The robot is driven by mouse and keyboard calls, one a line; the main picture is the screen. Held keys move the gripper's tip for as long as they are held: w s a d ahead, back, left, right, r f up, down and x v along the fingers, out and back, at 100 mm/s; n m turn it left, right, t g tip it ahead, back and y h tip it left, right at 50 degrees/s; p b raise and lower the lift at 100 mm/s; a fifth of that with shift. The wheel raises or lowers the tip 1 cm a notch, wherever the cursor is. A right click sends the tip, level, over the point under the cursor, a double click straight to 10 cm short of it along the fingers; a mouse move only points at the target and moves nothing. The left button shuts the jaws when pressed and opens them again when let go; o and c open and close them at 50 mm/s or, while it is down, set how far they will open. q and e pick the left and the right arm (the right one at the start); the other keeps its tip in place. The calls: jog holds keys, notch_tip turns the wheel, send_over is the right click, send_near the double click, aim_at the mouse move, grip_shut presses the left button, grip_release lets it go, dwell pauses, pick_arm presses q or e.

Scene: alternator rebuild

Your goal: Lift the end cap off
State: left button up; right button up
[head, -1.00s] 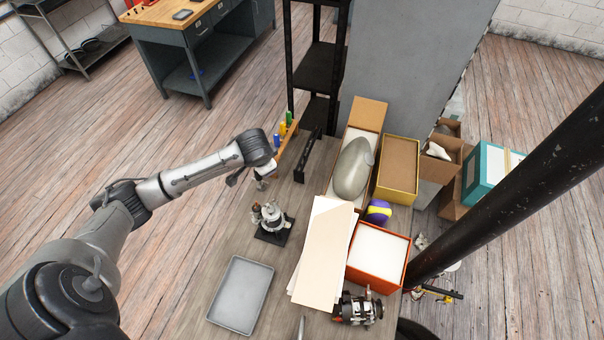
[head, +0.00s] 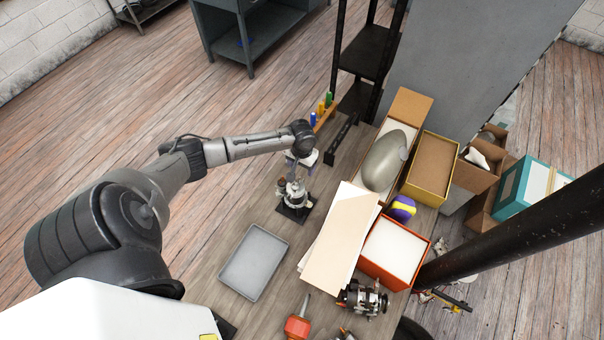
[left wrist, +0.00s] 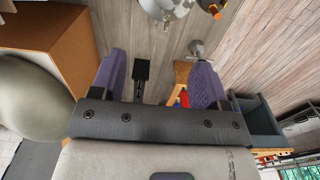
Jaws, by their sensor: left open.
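A silver alternator (head: 293,194) stands on a black base (head: 294,212) on the bench. Its top is partly hidden by my left gripper (head: 298,172), so I cannot make out the end cap clearly in the head view. The gripper is just above the alternator, its jaws apart and empty. In the left wrist view the two purple fingers (left wrist: 160,82) are spread wide with nothing between them. Part of a silver round body (left wrist: 165,8), which looks like the alternator, shows at the top edge there. My right gripper is not in view.
A grey tray (head: 255,262) lies in front of the alternator, empty. White and tan sheets (head: 342,240), an orange box (head: 393,250) and a second alternator (head: 362,299) are to the right. An orange-handled tool (head: 298,325) lies near. A black rack (head: 341,140) stands behind.

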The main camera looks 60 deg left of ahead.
aim_at(296, 187)
pick_arm(q)
notch_tip(296, 187, down, 7)
dwell(0.4)
jog(key=shift+c, duration=0.4)
jog(key=shift+c, duration=1.4)
grip_shut()
jog(key=shift+r, duration=0.15)
jog(key=shift+r+p, duration=0.1)
jog(key=shift+p, duration=0.3)
jog(key=shift+r, duration=0.15)
dwell(0.5)
